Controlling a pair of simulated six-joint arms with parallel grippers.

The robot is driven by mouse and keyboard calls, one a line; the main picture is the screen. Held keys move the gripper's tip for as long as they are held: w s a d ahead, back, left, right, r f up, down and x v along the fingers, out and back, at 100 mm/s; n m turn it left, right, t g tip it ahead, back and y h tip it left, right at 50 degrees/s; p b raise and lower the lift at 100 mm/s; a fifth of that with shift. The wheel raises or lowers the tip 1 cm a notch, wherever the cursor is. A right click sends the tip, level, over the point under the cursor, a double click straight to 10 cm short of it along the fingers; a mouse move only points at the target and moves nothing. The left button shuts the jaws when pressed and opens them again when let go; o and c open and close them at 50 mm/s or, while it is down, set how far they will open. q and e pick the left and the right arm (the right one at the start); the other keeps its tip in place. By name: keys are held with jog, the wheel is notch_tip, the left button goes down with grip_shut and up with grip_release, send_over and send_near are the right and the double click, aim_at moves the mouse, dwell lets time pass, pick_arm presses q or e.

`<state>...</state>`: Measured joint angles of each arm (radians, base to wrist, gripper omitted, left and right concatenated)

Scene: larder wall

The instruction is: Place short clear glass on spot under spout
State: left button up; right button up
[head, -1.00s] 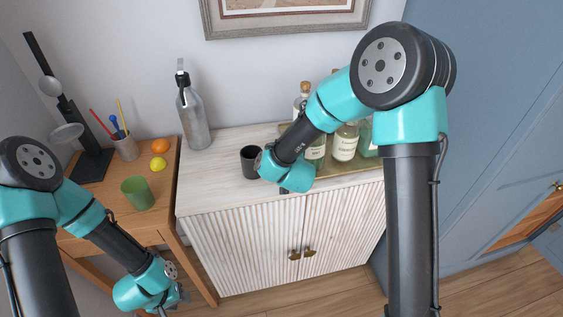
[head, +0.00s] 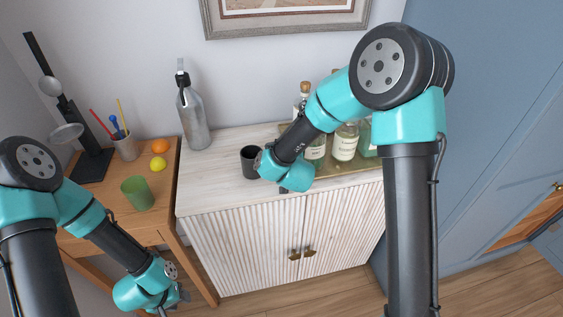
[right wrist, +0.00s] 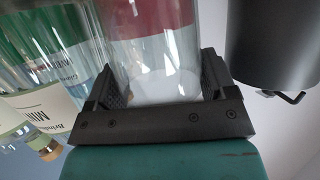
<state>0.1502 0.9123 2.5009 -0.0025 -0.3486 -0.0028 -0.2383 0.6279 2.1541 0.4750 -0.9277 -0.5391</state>
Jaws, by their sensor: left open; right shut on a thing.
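The clear glass (right wrist: 155,35) is between the fingers of my right gripper (right wrist: 163,80) in the right wrist view. The gripper is shut on it, and dark red and whitish tones show through its wall. In the head view my right wrist hides the glass and the fingers. That wrist is low over the pale cabinet, right of a dark cup (head: 250,161). A grey metal bottle (head: 196,122) with a black top stands at the cabinet's back left. I cannot make out a spot under a spout. My left gripper (head: 170,304) is open, low in front of the wooden table.
Labelled bottles (head: 345,143) stand on a tray (head: 350,176) behind my right forearm. A dark cylinder (right wrist: 280,45) is close right of the held glass. The wooden table (head: 100,215) holds a green cup (head: 137,193), fruit and a black stand (head: 92,165). The cabinet's left front is clear.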

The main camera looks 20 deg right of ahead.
jog(key=shift+c, duration=0.8)
jog(key=shift+r, duration=0.3)
jog(key=a+v, duration=0.2)
jog(key=v, duration=0.6)
jog(key=a+f+v, duration=0.1)
jog(key=a+v, duration=0.1)
jog(key=v, duration=0.6)
jog(key=shift+s, duration=0.2)
jog(key=shift+d, duration=0.1)
dwell(0.7)
